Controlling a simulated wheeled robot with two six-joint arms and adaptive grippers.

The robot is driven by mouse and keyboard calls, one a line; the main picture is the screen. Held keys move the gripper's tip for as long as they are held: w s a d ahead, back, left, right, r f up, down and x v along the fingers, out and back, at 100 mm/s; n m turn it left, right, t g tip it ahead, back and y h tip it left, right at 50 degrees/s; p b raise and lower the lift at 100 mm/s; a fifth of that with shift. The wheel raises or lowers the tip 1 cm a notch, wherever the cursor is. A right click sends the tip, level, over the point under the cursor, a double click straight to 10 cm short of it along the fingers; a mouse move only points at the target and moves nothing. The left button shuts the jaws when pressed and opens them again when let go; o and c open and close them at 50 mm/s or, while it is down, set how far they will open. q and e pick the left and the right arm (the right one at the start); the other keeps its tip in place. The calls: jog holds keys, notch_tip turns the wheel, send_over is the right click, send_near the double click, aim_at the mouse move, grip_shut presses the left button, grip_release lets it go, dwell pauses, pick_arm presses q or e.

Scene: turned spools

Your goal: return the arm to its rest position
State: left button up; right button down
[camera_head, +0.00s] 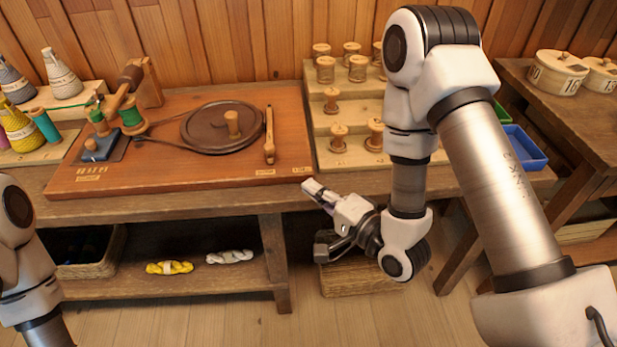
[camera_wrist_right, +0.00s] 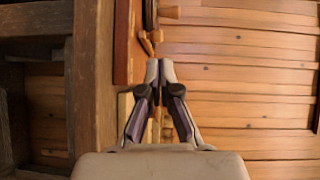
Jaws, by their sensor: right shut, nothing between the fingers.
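My right gripper (camera_head: 311,188) is shut and empty in front of the workbench's front edge, left of my right forearm. Its closed fingers also show in the right wrist view (camera_wrist_right: 159,66), pointing toward the bench and wall. My left arm shows only in part at the lower left of the head view, and its gripper is out of the picture.
A stepped rack (camera_head: 325,116) with several wooden spools stands behind my right arm. Yarn cones (camera_head: 61,76) stand at the left. Blue tray (camera_head: 525,148) and round tins (camera_head: 556,73) are at the right. Yellow (camera_head: 168,267) and grey skeins (camera_head: 229,257) lie on the lower shelf.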

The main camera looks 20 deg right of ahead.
pick_arm(q)
jog(key=shift+f, duration=0.15)
pick_arm(e)
jog(key=shift+w+a+f, duration=0.1)
jog(key=shift+w, duration=0.1)
jog(key=shift+s, duration=0.1)
jog(key=s+d+f+n+g+h+p, duration=0.1)
jog(key=s+f+n+g+h+p, duration=0.15)
jog(key=s+f+g, duration=0.35)
jog(key=s+d+f+n+g+h+p, duration=0.15)
jog(key=s+f+p, duration=0.25)
jog(key=f, duration=0.5)
pick_arm(q)
notch_tip(320, 180, up, 6)
pick_arm(e)
jog(key=s+d+f+n+g+h, duration=0.1)
jog(key=s+d+f+n+g, duration=0.1)
jog(key=s, duration=0.4)
jog(key=s+d+f+n+g+h, duration=0.1)
jog(key=s+f+n+g, duration=0.3)
jog(key=s+n+g, duration=0.2)
jog(key=shift+s+d+n+g+h, duration=0.3)
jog(key=shift+s+d+g, duration=0.1)
jog(key=shift+s, duration=0.15)
pick_arm(q)
jog(key=shift+o, duration=0.2)
pick_arm(e)
jog(key=shift+f, duration=0.1)
